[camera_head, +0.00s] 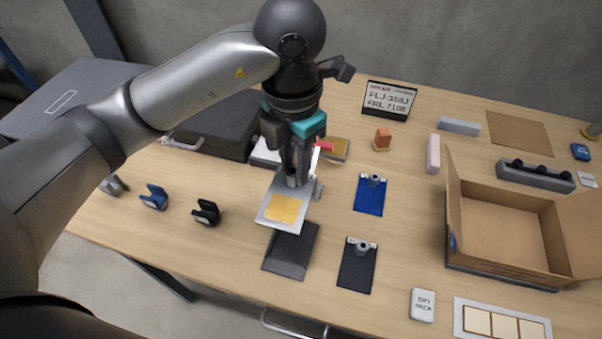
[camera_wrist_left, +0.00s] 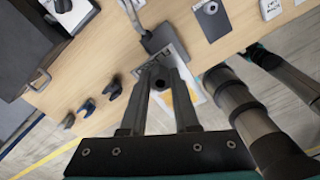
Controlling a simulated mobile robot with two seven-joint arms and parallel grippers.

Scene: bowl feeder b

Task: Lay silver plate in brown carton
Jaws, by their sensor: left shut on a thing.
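The silver plate (camera_head: 295,192) is a flat light-grey rectangle with a yellow patch and a small knob. My left gripper (camera_head: 294,178) is shut on its knob end and holds it tilted, over the near middle of the table. In the left wrist view the plate (camera_wrist_left: 185,98) shows beyond the fingers (camera_wrist_left: 165,82), which hide part of it. The brown carton (camera_head: 505,232) stands at the right of the head view with its flaps open and a bare inside. It is well apart from the plate. My right gripper does not show clearly in either view.
A dark grey pad (camera_head: 290,255) lies just below the held plate. A blue plate (camera_head: 370,194) and a black plate (camera_head: 357,268), both with knobs, lie between plate and carton. A white box (camera_head: 422,305) and a framed panel (camera_head: 500,322) lie in front of the carton.

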